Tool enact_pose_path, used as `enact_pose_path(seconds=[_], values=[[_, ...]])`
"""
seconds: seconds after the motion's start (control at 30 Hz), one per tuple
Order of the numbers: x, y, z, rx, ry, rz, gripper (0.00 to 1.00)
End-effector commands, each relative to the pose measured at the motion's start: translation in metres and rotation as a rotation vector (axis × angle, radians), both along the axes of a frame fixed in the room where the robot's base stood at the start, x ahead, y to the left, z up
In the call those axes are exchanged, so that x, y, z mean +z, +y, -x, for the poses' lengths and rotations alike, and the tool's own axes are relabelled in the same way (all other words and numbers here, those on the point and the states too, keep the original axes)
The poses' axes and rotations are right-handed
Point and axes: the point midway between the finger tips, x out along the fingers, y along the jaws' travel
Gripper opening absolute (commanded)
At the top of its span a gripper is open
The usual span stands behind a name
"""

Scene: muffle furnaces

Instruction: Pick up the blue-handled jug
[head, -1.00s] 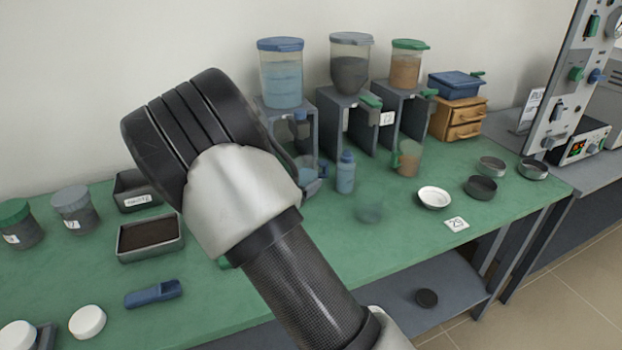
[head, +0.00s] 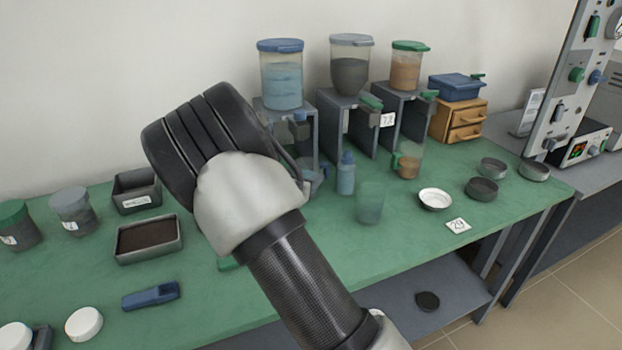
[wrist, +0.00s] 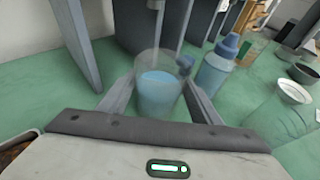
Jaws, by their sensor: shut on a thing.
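The blue-handled jug is a clear jug with light blue contents, seen in the wrist view (wrist: 158,95), with its blue handle (wrist: 185,65) on the right side. My gripper (wrist: 160,92) has one finger on either side of the jug and is shut on it. The jug appears upright, in front of the grey dispenser stand. In the head view the jug (head: 313,182) shows only partly beside my arm's end, and the fingers are mostly hidden there. I cannot tell whether its base touches the table.
A blue bottle (head: 346,176) stands close right of the jug. A clear cup (head: 370,203) stands nearer the front edge. A green-handled jug (head: 408,167) and a white dish (head: 435,199) are further right. Grey stands (head: 345,120) carrying the dispensers rise behind.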

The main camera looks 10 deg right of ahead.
Motion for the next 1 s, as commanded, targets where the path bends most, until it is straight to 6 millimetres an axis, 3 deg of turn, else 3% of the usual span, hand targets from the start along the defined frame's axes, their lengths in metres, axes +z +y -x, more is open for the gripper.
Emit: enact_pose_path(seconds=[0.27,0.57,1.0], values=[[0.004,0.0,0.0,0.0,-0.001,0.0,0.07],[0.039,0.0,-0.001,-0.001,-0.004,-0.003,0.07],[0.037,0.058,0.084,0.004,0.001,0.0,0.07]])
